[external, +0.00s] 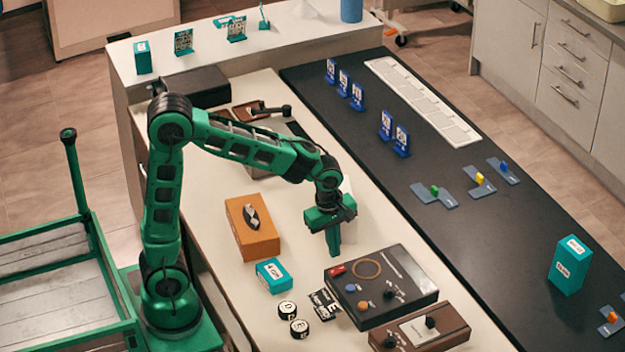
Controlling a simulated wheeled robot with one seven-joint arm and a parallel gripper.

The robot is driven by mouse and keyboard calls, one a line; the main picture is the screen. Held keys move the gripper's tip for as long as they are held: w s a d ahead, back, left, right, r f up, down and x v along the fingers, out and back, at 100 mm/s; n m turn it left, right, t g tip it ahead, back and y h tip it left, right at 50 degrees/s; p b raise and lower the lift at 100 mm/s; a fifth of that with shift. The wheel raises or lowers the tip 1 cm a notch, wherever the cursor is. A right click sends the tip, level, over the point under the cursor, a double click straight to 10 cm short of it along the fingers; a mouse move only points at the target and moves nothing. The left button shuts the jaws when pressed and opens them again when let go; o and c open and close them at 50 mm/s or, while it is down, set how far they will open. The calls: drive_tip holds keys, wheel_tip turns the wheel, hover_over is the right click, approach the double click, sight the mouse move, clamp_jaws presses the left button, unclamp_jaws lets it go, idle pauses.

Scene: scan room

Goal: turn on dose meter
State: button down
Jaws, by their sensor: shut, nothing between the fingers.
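No label that I can read marks the dose meter, so I cannot tell which device it is. A dark box (408,289) has a red switch (337,270) at its left corner, a ring outline, and blue, orange and black knobs. A brown box (453,335) with a pale panel and black knobs (430,322) sits in front of it. An orange box (254,242) with a black dial-like part (251,217) stands to the left. My green gripper (334,252) points down above the counter, just behind the dark box's red switch. It is shut and empty, apparently touching nothing.
A teal box (272,275) and two round black-and-white pieces (288,310) lie left of the dark box, with a black lettered card (325,304) beside it. Blue stands and coloured pieces occupy the black counter (380,180).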

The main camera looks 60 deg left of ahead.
wheel_tip(320, 180, up, 8)
hover_over(342, 267)
drive_tip(key=s, duration=0.4)
drive_tip(key=shift+w+r, duration=0.1)
drive_tip(key=shift+r, duration=0.05)
drive_tip(key=shift+w, duration=0.65)
drive_tip(key=f, duration=0.4)
drive_tip(key=w+f, duration=0.1)
drive_tip(key=f, duration=0.4)
drive_tip(key=w+f, duration=0.1)
drive_tip(key=f, duration=0.4)
drive_tip(key=shift+r, duration=0.1)
